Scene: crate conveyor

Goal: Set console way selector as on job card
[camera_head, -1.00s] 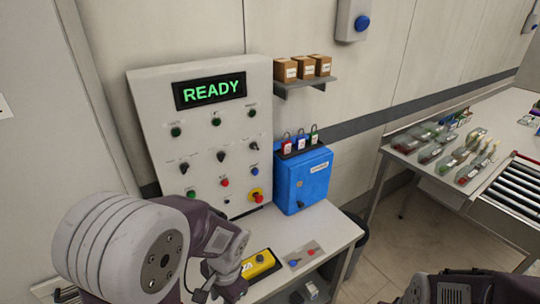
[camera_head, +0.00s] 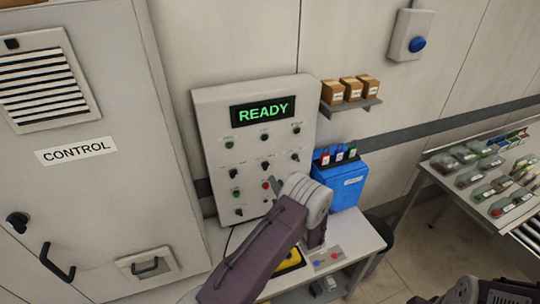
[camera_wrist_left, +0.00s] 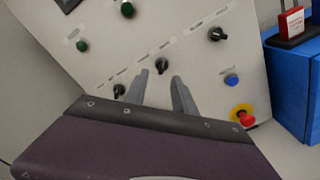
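The grey console panel (camera_head: 215,105) with a green READY display (camera_head: 262,111) stands upright against the wall. Its row of black selector knobs shows in the left wrist view: a left knob (camera_wrist_left: 119,90), a middle knob (camera_wrist_left: 162,66) and a right knob (camera_wrist_left: 217,34). My left gripper (camera_wrist_left: 160,77) is open and empty, pointing at the panel, its two fingers below and either side of the middle knob. I cannot tell whether they touch it. No job card is readable. My right gripper is out of view.
A red button on a yellow base (camera_wrist_left: 244,117) and a blue button (camera_wrist_left: 231,79) sit right of the fingers. A blue box (camera_head: 340,185) with padlocks stands right of the panel. A control cabinet (camera_head: 95,200) stands at left.

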